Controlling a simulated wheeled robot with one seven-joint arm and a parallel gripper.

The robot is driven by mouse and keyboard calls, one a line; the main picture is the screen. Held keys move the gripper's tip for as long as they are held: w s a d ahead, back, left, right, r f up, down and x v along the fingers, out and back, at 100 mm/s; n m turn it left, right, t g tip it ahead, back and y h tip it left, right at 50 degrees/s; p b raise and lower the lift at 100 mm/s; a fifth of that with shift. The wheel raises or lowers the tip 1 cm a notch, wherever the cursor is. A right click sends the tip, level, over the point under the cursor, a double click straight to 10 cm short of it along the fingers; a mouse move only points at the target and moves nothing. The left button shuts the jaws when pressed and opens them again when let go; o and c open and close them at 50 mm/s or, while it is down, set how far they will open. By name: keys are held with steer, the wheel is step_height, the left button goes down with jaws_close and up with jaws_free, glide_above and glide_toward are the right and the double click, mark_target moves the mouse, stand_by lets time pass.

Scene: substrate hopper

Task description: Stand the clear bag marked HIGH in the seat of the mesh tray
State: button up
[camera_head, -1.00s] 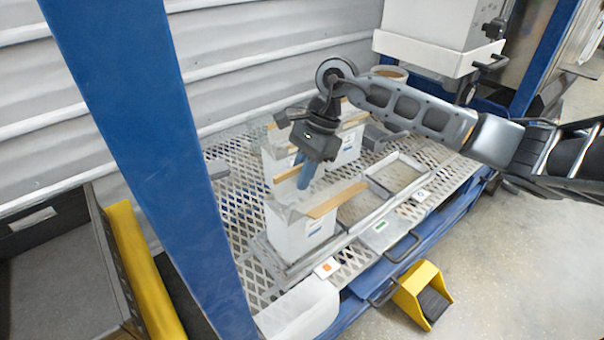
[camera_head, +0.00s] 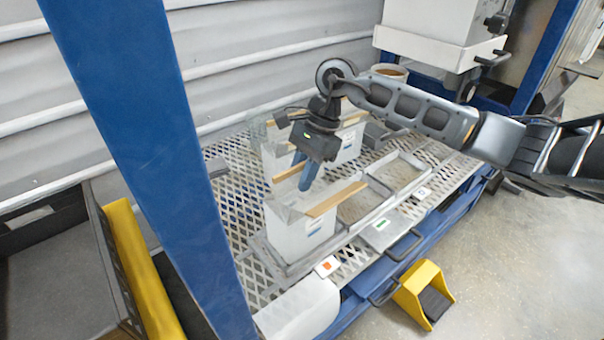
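Clear bags with white contents and tan top strips stand on the mesh tray (camera_head: 232,207). The front bag (camera_head: 298,233) stands upright in the left framed seat (camera_head: 283,267) and has a small blue mark. Others stand behind it, including a rear bag (camera_head: 347,146). I cannot read HIGH on any bag. The middle framed seat (camera_head: 352,208) and the right seat (camera_head: 398,171) look empty. My gripper (camera_head: 308,178) points down with blue fingers just behind and above the front bag, near a tan strip. The fingers overlap in this view, so their gap and any hold are hidden.
Cards with an orange mark (camera_head: 327,266) and a blue mark (camera_head: 422,193), and a green-marked plate (camera_head: 385,229), line the front edge. A blue post (camera_head: 165,150) stands at left. A white hopper (camera_head: 430,40) and a bucket (camera_head: 390,72) are behind. A yellow pedal (camera_head: 423,292) sits on the floor.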

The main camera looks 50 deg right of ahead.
steer(key=o, duration=0.3)
steer(key=shift+p+v, duration=0.35)
steer(key=shift+v, duration=3.55)
steer(key=shift+s, duration=0.15)
